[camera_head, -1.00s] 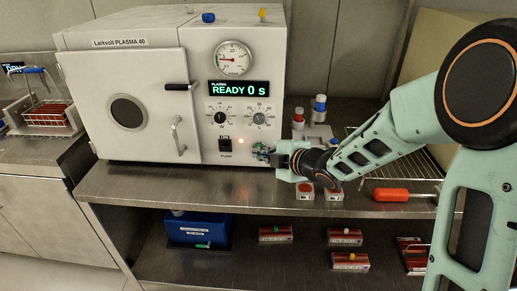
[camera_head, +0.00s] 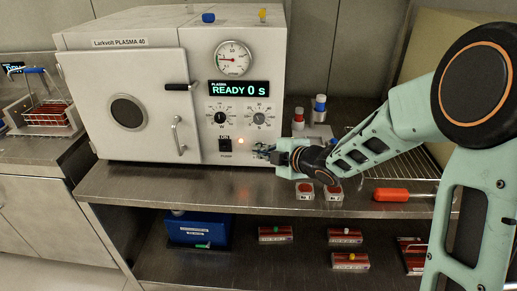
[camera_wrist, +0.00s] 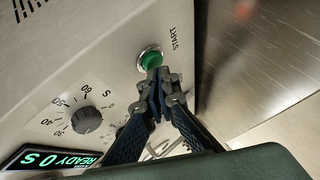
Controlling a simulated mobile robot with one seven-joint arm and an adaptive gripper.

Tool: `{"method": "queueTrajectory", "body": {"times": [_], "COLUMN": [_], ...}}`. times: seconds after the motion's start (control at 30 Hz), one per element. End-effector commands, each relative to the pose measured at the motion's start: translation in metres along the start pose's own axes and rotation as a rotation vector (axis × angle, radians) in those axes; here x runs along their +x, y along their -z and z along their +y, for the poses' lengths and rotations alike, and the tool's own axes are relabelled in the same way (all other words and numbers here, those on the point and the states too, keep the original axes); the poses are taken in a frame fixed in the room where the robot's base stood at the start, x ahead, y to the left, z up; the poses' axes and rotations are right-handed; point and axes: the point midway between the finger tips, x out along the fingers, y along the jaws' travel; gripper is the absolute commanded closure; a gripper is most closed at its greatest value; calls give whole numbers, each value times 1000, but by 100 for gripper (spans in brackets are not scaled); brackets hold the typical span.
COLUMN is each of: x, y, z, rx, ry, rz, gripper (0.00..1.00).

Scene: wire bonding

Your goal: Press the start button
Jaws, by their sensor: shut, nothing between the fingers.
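The start button is a green round button (camera_wrist: 151,61) in a silver ring, marked START, on the front panel of the plasma machine (camera_head: 127,68). In the wrist view my gripper (camera_wrist: 161,74) is shut and empty. Its fingertips overlap the lower edge of the button; whether they touch it I cannot tell. In the head view my gripper (camera_head: 264,150) is at the lower right of the panel and hides most of the button. The display (camera_head: 239,88) reads READY 0 S.
The machine stands on a steel bench (camera_head: 130,185). To its right are small boxes (camera_head: 305,190), a red-capped bottle (camera_head: 298,119), a blue-capped bottle (camera_head: 319,108), a wire rack (camera_head: 420,168) and an orange-handled tool (camera_head: 392,195). The shelf below holds a blue box (camera_head: 198,229).

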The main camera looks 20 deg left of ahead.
Motion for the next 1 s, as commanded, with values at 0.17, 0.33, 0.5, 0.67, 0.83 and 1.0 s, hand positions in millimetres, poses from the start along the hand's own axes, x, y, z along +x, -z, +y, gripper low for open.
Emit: {"method": "queueTrajectory", "body": {"times": [0.17, 0.33, 0.5, 0.67, 0.83, 1.0], "x": [2, 3, 2, -2, -6, -7], "y": [-1, -2, -2, 1, 4, 5], "z": [1, 2, 2, -2, -5, -5], "rx": [0, 0, 0, 0, 0, 1], "ry": [0, 0, 0, 0, 0, 0], "rz": [0, 0, 0, 0, 0, 0], "gripper": [100, 100, 100, 100, 100, 100]}}
